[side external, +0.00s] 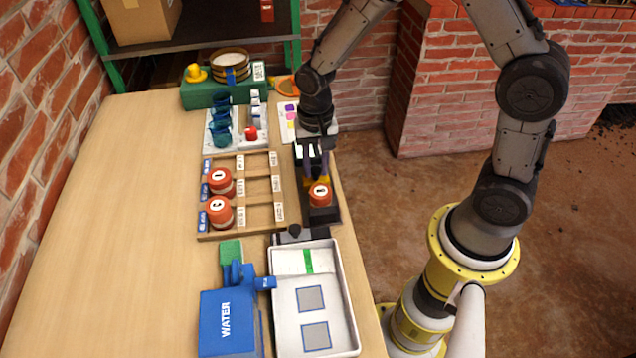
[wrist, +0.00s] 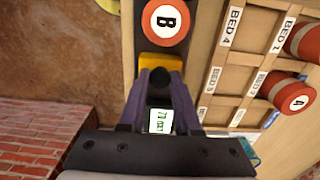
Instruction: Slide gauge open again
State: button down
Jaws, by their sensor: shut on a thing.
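The gauge is a dark, narrow device (side external: 326,216) along the right side of the wooden rack. An orange-red cylinder with a white disc marked B (side external: 320,193) sits upright in it; the cylinder also shows at the top of the wrist view (wrist: 165,20). My gripper (side external: 314,178) points down at the gauge just behind the cylinder. In the wrist view its fingers (wrist: 157,78) are shut on a yellow block (wrist: 156,63), the gauge's slider, beside cylinder B. A small lit display (wrist: 160,121) shows between the fingers; its digits are not clearly legible.
The wooden rack (side external: 262,188) with labelled slots holds two orange-red cylinders (side external: 220,180) at its left. A white tray (side external: 345,305) and blue WATER box (side external: 225,325) stand in front. A green box (side external: 205,95) is behind. The table's left side is clear.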

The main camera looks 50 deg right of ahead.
jog(key=shift+w+d, duration=0.3)
jog(key=shift+w, duration=0.1)
jog(key=c, duration=0.7)
grip_release()
jog(key=shift+r, duration=3.5)
